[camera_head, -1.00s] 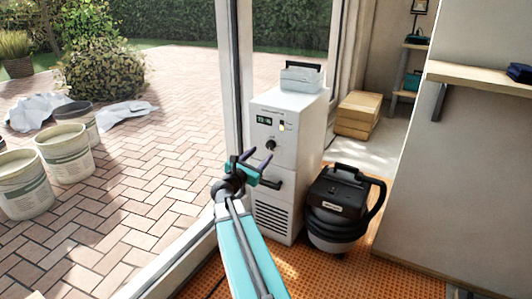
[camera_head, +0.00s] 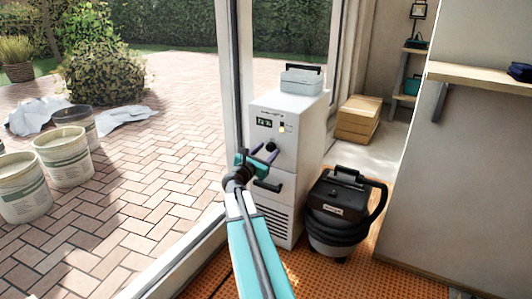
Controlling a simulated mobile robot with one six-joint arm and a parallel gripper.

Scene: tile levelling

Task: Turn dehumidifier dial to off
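The white dehumidifier (camera_head: 288,203) stands upright beside the glass door frame. Its front has a small dark display (camera_head: 264,122) and, below it, a round black dial (camera_head: 271,147). A dark handle (camera_head: 268,187) sits lower, above the vent slots. My gripper (camera_head: 264,151) is at the front of the dehumidifier, just at or below the dial. Which way the dial points is too small to tell.
A grey case (camera_head: 301,80) lies on top of the dehumidifier. A black vacuum (camera_head: 338,210) with a hose stands close at its right. Cardboard boxes (camera_head: 358,120) lie behind. The door frame (camera_head: 237,60) is close on the left. A wooden shelf (camera_head: 480,80) juts out at right.

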